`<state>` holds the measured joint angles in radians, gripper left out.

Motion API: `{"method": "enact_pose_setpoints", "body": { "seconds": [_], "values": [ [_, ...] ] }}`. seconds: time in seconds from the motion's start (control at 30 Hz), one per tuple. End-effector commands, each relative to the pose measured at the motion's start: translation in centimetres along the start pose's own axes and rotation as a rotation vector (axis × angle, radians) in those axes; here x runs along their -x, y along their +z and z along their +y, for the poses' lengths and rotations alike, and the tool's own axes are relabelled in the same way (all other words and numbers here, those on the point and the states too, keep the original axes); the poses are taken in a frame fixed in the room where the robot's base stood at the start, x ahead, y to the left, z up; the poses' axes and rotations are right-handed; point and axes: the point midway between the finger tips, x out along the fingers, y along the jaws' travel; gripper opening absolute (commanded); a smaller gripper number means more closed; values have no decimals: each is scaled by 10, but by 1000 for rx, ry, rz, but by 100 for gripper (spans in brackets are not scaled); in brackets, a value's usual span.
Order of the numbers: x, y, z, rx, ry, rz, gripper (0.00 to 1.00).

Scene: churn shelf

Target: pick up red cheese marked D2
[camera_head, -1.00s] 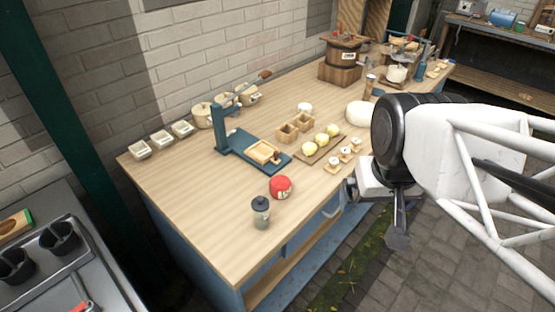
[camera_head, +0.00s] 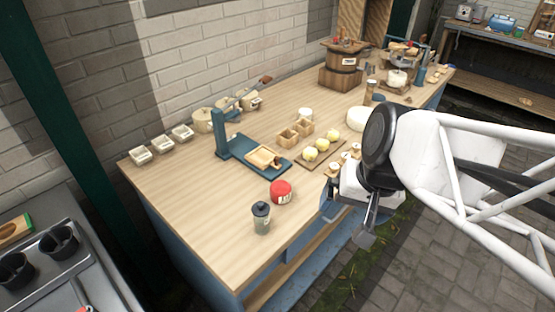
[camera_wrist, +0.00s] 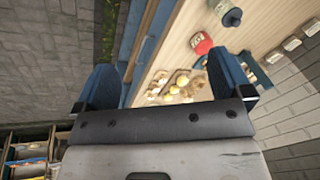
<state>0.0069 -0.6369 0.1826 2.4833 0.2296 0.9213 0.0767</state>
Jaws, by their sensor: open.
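The red cheese (camera_head: 281,191) sits on the wooden table near its front edge, with a pale label on its side. The label is too small to read.
A grey lidded jar (camera_head: 261,218) stands just left of the cheese. A blue press with a wooden tray (camera_head: 263,157) is behind it. A board with yellow balls (camera_head: 327,144) lies to the right. The table's front left (camera_head: 205,215) is clear.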

Motion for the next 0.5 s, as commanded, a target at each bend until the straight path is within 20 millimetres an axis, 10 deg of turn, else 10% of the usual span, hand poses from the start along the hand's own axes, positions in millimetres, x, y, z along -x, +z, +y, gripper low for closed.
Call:
{"method": "enact_pose_setpoints", "body": {
  "seconds": [0.5],
  "values": [
    [-69, -32, -68, -615, -420, -158, 97]
  ]
}}
